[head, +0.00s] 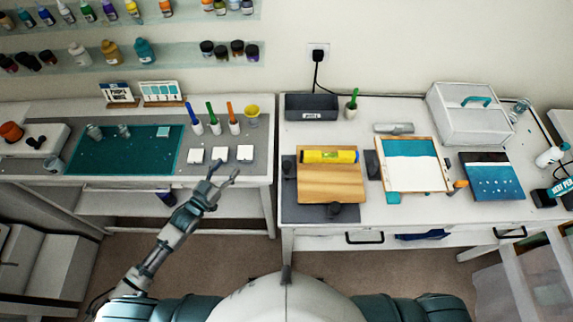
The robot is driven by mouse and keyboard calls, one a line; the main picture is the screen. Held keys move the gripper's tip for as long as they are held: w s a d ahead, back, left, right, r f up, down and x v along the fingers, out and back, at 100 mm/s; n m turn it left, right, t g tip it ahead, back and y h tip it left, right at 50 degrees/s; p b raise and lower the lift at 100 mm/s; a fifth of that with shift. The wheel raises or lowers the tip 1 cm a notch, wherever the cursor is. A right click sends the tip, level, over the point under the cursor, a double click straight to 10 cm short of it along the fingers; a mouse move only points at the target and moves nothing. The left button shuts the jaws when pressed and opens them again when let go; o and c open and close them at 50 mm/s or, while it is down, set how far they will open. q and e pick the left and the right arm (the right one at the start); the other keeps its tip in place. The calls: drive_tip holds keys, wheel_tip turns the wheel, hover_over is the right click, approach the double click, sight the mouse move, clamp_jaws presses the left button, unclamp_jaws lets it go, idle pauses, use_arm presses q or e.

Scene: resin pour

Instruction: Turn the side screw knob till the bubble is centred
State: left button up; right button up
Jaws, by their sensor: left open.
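A wooden board (331,186) lies on a dark grey base on the right-hand table. A yellow spirit level (329,156) lies across the board's far part; its bubble is too small to read. Dark knob-like parts sit around the board: one at its left side (289,166), one at its front edge (335,209). A dark grey block (372,165) stands at its right. I cannot tell for sure which is the side screw knob. My left gripper (225,172) is open and empty over the left table's front right edge, apart from the board and to its left. My right gripper is not in view.
A gap separates the left table (100,182) from the right table (425,207). A framed panel (411,165) lies right of the board.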

use_arm(q)
drive_tip(key=v, duration=1.2)
drive_tip(key=shift+f, duration=0.1)
